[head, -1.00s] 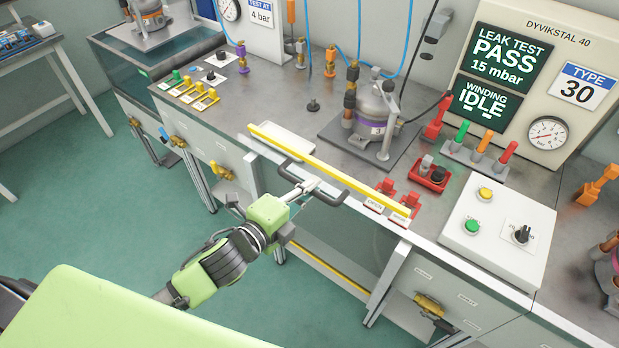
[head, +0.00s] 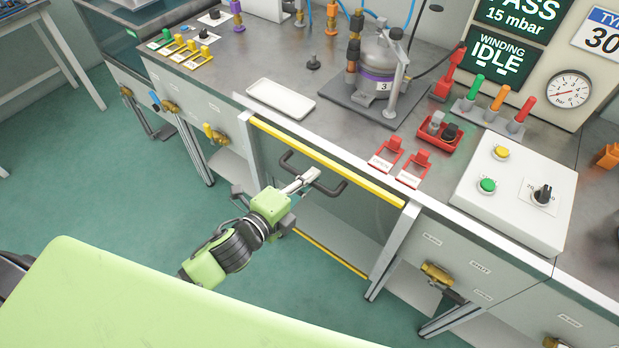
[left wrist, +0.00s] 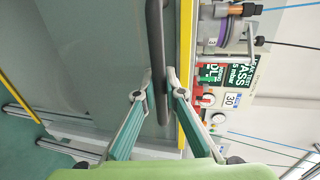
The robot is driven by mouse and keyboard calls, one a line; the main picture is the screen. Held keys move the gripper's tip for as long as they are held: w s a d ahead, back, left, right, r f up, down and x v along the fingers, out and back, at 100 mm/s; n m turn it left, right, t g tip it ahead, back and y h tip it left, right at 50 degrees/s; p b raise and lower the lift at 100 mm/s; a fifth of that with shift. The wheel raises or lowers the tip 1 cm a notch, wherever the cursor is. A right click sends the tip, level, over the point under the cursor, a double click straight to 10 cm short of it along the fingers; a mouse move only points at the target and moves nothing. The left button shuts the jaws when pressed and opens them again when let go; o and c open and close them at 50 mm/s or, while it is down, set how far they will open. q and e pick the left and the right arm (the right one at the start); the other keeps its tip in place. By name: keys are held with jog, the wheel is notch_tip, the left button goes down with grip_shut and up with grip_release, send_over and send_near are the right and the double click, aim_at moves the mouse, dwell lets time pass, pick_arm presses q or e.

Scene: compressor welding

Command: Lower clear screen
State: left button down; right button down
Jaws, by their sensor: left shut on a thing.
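The clear screen has a yellow top bar (head: 330,163), which now lies along the bench's front edge, about level with the bench top. Its see-through panel hangs below and also shows in the left wrist view (left wrist: 95,55). A dark bar handle (head: 336,192) is on the panel's front, just under the yellow bar. My left gripper (head: 306,180) is shut on the middle of this handle. In the left wrist view the fingers (left wrist: 160,82) sit on both sides of the handle (left wrist: 155,35). My right gripper is not in view.
A grey compressor (head: 380,65) stands on a dark plate behind the screen. A white tray (head: 281,98) and red tags (head: 412,171) lie near the front edge. A white control box (head: 510,195) stands to the right. The green floor (head: 120,205) is open at left.

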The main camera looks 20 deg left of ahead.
pick_arm(q)
jog(key=c, duration=2.1)
grip_release()
jog(key=shift+r, duration=0.15)
jog(key=v, duration=1.2)
